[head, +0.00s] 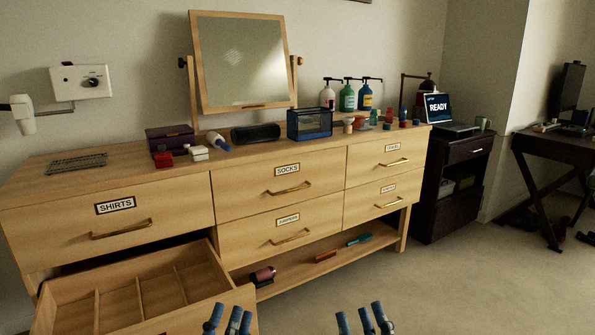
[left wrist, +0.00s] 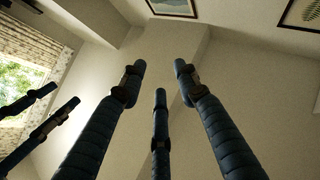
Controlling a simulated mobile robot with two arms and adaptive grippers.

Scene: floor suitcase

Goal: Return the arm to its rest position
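My left gripper (head: 229,322) is at the bottom edge of the head view, fingers up and spread, just in front of the open drawer. The left wrist view shows its blue fingers (left wrist: 158,85) apart with nothing between them, pointing toward the wall and ceiling. My right gripper (head: 365,319) is at the bottom edge, right of the left one, over the floor. Its fingers are spread and no object shows between them. Both arms are mostly out of the head view.
A wooden dresser (head: 275,236) fills the left and middle. Its lower-left drawer (head: 205,255) is pulled out, with empty compartments. A mirror (head: 240,60), bottles and boxes stand on top. A dark cabinet (head: 433,200) and desk (head: 560,150) stand right. Floor (head: 460,290) is clear at front right.

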